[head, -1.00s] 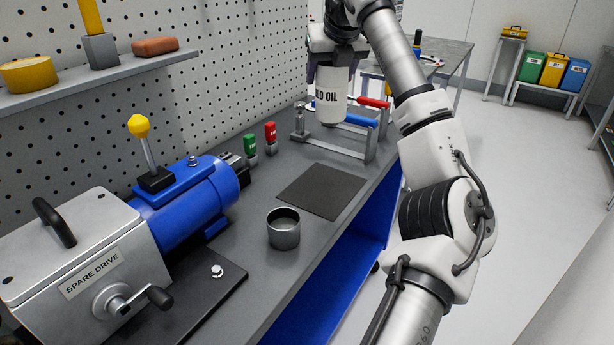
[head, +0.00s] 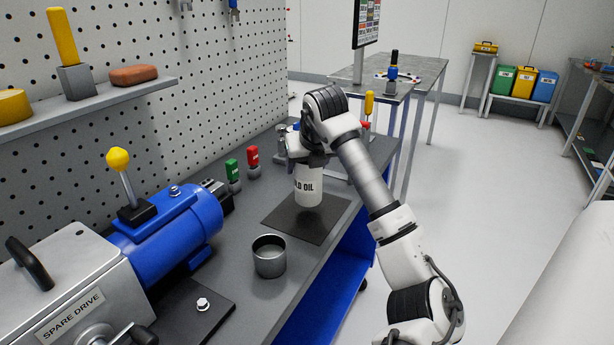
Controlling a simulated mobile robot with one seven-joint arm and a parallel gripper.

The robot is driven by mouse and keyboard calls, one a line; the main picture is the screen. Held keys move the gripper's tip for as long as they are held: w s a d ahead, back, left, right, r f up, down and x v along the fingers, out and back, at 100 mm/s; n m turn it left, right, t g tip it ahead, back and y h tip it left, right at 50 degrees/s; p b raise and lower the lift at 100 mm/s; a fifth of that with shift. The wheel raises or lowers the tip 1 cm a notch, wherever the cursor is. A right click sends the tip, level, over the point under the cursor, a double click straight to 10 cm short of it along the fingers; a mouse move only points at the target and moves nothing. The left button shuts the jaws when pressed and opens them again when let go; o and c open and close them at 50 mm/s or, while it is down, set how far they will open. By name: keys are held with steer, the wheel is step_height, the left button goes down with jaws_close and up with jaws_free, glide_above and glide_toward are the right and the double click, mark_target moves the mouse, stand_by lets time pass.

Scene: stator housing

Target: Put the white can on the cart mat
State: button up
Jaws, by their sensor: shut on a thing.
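The white can (head: 308,187), with black lettering that reads "LD OIL" in part, is upright in my gripper (head: 308,161). My gripper is shut on the can's top from above, and the fingers are largely hidden by the wrist. The can's base is over the back part of a dark square mat (head: 300,226) on the grey bench top. I cannot tell whether the base touches the mat or is slightly above it. Whether this is the cart mat is unclear, as no cart shows plainly.
An open grey metal cup (head: 270,257) stands just in front of the mat. Green (head: 233,172) and red (head: 252,157) handled items stand left of the can. A blue motor (head: 175,235) fills the left. A grey table (head: 425,72) stands behind, with open floor to the right.

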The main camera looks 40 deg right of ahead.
steer(key=shift+f, duration=1.85)
steer(key=shift+f, duration=0.1)
steer(key=shift+f, duration=0.15)
steer(key=o, duration=1)
steer(key=shift+r, duration=0.2)
steer(key=shift+s+r, duration=0.15)
steer(key=shift+r, duration=0.1)
steer(key=b+v, duration=0.1)
steer(key=v, duration=1)
steer(key=shift+s+a+r, duration=0.1)
steer(key=shift+r, duration=0.15)
